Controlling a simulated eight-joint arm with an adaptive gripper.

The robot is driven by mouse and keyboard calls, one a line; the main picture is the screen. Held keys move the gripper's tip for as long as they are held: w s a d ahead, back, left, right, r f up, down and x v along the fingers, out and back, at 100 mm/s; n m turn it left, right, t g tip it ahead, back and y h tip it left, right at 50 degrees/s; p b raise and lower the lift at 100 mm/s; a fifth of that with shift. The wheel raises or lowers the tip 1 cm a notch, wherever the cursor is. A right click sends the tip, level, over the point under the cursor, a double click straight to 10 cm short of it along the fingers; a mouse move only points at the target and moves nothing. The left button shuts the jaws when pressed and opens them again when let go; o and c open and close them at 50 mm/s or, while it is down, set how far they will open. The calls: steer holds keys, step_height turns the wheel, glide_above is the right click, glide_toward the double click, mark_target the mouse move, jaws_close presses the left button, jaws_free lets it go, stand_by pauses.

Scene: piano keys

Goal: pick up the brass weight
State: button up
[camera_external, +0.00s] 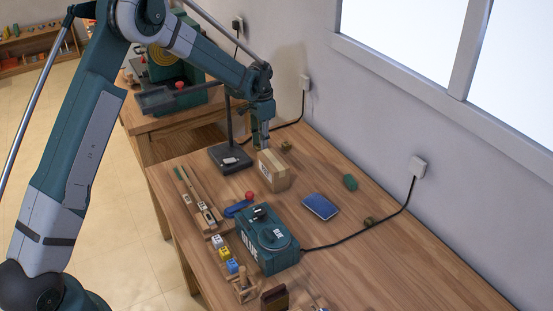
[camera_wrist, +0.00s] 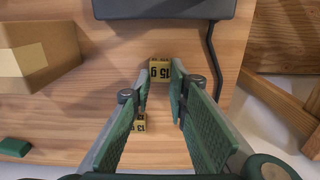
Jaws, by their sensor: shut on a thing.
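My gripper (camera_external: 263,144) is down behind the cardboard box in the external view. In the wrist view its green fingers (camera_wrist: 160,80) are closed at the tips on a small brass weight (camera_wrist: 160,68) marked "15 g". That held weight is hidden in the external view, and I cannot tell whether it touches the table. A second brass weight (camera_wrist: 139,124) sits on the table, partly covered by the left finger; it appears in the external view (camera_external: 286,146) right of the gripper. Another small brass-coloured piece (camera_external: 369,221) lies nearer the front.
The cardboard box (camera_external: 274,171) stands close beside my gripper, and the dark lamp base (camera_external: 230,159) is left of it. A green block (camera_external: 349,183), blue book (camera_external: 320,206) and teal device (camera_external: 266,240) lie nearer. A cable runs behind.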

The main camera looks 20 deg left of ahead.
steer(key=shift+r, duration=0.15)
step_height(320, 180, up, 10)
steer(key=p, duration=0.1)
stand_by(0.6)
steer(key=shift+d, duration=0.1)
stand_by(0.5)
steer(key=s+d, duration=0.2)
steer(key=d, duration=1.4)
steer(key=shift+s+d, duration=0.4)
steer(key=shift+f+b, duration=0.5)
steer(key=shift+f, duration=2.65)
steer(key=shift+f, duration=0.1)
steer(key=shift+f, duration=1.75)
